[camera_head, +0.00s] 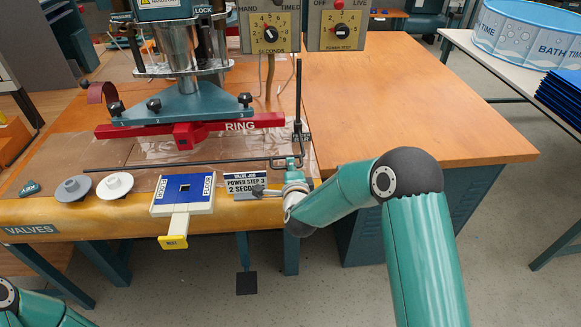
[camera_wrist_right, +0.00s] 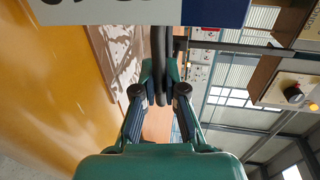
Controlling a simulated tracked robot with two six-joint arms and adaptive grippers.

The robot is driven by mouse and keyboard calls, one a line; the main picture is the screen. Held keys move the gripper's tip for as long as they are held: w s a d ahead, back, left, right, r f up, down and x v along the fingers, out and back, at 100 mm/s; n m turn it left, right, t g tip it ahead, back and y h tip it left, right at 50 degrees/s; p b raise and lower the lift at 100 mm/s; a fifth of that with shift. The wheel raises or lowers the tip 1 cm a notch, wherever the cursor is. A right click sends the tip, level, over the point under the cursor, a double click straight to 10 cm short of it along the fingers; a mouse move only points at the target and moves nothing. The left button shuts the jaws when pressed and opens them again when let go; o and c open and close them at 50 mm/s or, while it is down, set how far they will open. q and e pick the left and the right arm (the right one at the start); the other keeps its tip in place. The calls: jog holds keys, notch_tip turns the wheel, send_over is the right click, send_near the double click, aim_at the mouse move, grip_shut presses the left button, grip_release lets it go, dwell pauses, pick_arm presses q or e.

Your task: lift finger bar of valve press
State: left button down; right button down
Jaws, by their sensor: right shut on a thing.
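The finger bar (camera_head: 215,161) is a thin dark rod running left to right across the front of the press bed. My right gripper (camera_head: 289,163) is at the bar's right end, small and partly hidden by my own wrist. In the right wrist view its fingertips (camera_wrist_right: 160,93) are closed around the dark bar (camera_wrist_right: 158,45). The valve press has a teal plate (camera_head: 185,108) with a red bar marked RING (camera_head: 240,122) behind the finger bar. My left arm shows only at the lower left corner; its gripper is out of view.
A POWER STEP sign (camera_head: 246,185) stands close left of my right gripper. The orange tabletop (camera_head: 420,100) is clear.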

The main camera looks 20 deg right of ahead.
jog(key=shift+f, duration=0.1)
notch_tip(320, 180, up, 19)
jog(key=p, duration=0.4)
jog(key=shift+f, duration=0.15)
jog(key=c, duration=1.2)
grip_release()
jog(key=shift+s, duration=0.1)
jog(key=v, duration=1.1)
jog(key=shift+s+a, duration=0.1)
jog(key=shift+s, duration=0.25)
